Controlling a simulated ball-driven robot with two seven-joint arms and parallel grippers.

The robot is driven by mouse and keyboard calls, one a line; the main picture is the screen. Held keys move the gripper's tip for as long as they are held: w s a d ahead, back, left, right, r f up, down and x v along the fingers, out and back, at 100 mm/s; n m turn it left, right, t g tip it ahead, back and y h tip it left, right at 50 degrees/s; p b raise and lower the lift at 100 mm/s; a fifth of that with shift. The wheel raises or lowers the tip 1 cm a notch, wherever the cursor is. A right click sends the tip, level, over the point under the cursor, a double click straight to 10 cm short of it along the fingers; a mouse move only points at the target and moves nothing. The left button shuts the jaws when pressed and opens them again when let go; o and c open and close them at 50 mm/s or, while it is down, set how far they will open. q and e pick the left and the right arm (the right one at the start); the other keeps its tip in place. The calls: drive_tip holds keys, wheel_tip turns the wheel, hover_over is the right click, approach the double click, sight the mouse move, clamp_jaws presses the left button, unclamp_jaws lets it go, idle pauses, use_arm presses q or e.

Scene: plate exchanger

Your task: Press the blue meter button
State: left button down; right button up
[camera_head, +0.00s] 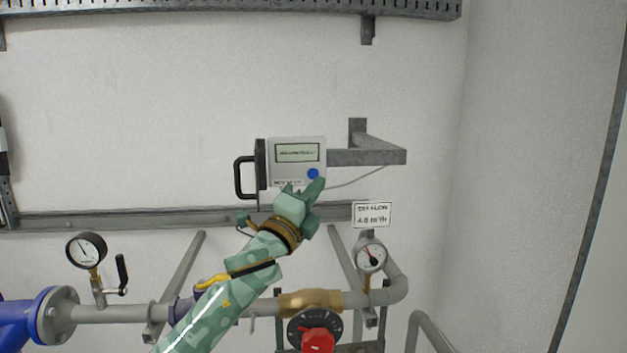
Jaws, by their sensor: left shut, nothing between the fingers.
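The meter (297,160) is a light grey box on the wall with a small display (297,152) at its top. Its blue button (313,174) is at the lower right of its face. My left arm reaches up from the bottom of the view. My left gripper (316,186) is shut and empty, with its fingertips just below the blue button. I cannot tell whether they touch it. The gripper hides part of the meter's lower edge. My right gripper is not in view.
A black handle (243,177) is left of the meter and a grey bracket (368,157) right of it. Below run pipes with a left gauge (86,250), a right gauge (371,255) and a red knob (318,341). A label (371,214) hangs above the right gauge.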

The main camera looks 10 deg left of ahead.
sight(313, 174)
use_arm(q)
drive_tip(key=shift+w+a+b, duration=0.25)
drive_tip(key=shift+w, duration=0.6)
drive_tip(key=shift+w+a+b, duration=0.25)
drive_tip(key=shift+w+b, duration=0.05)
drive_tip(key=shift+w, duration=0.6)
drive_tip(key=shift+w+a+b, duration=0.25)
drive_tip(key=shift+w, duration=0.6)
drive_tip(key=shift+w, duration=0.15)
drive_tip(key=shift+w+a, duration=0.1)
drive_tip(key=shift+w, duration=0.15)
drive_tip(key=shift+w+a, duration=0.1)
drive_tip(key=shift+w, duration=0.25)
idle(0.7)
drive_tip(key=shift+s, duration=0.15)
drive_tip(key=shift+s+d, duration=0.2)
drive_tip(key=shift+s, duration=0.45)
